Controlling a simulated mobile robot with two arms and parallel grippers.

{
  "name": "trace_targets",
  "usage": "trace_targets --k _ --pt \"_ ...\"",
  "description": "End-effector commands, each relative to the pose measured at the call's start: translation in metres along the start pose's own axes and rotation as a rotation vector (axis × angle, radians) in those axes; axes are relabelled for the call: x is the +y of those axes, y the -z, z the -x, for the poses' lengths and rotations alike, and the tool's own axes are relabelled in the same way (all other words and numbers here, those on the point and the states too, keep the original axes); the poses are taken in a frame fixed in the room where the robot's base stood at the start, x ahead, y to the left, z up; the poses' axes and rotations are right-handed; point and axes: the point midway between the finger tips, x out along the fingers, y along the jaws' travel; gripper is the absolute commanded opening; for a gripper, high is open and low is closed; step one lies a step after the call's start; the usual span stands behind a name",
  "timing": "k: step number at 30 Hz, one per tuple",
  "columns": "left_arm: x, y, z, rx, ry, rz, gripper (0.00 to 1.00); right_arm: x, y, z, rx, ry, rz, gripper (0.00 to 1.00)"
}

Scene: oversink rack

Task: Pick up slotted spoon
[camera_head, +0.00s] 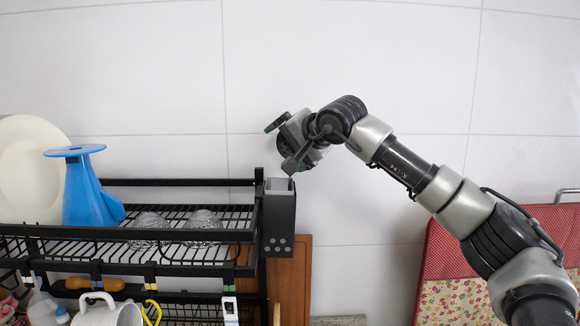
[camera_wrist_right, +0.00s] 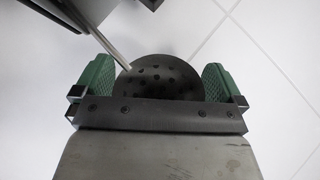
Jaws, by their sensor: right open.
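The slotted spoon (camera_wrist_right: 160,78) shows in the right wrist view as a dark round head with several holes. Its thin grey handle (camera_wrist_right: 106,42) runs up and left toward a dark shape at the top. My right gripper (camera_wrist_right: 158,84) is open, with one green finger pad on each side of the spoon head. I cannot tell whether either pad touches it. In the head view my right gripper (camera_head: 285,135) is above the black utensil holder (camera_head: 278,220) at the rack's right end. I cannot make out the spoon clearly there. My left gripper is out of view.
A black two-level rack (camera_head: 180,258) stands at left. It bears a blue funnel-like stand (camera_head: 88,195), a white plate (camera_head: 28,175) and foil-like bowls (camera_head: 203,222). A red patterned panel (camera_head: 450,255) stands at right. The white wall lies close behind.

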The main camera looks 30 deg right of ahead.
Motion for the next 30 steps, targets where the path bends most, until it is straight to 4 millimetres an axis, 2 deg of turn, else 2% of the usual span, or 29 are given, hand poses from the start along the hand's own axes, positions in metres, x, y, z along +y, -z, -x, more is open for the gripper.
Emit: trace_targets --k 5,15,16,25,30 --pt "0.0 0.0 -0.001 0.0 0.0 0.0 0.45 0.001 0.0 0.0 0.0 0.0 0.0 1.0" --pt "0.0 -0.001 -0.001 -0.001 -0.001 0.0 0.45 0.001 0.0 0.0 0.0 -0.001 0.0 0.48" --pt "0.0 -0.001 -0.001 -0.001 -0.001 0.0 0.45 0.001 0.0 0.0 0.0 -0.001 0.0 0.46" --pt "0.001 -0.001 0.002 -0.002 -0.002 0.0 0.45 -0.002 0.001 0.001 0.0 -0.001 0.0 0.46" --pt "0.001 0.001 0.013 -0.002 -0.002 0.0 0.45 -0.013 0.007 0.007 0.0 -0.001 0.0 0.46"
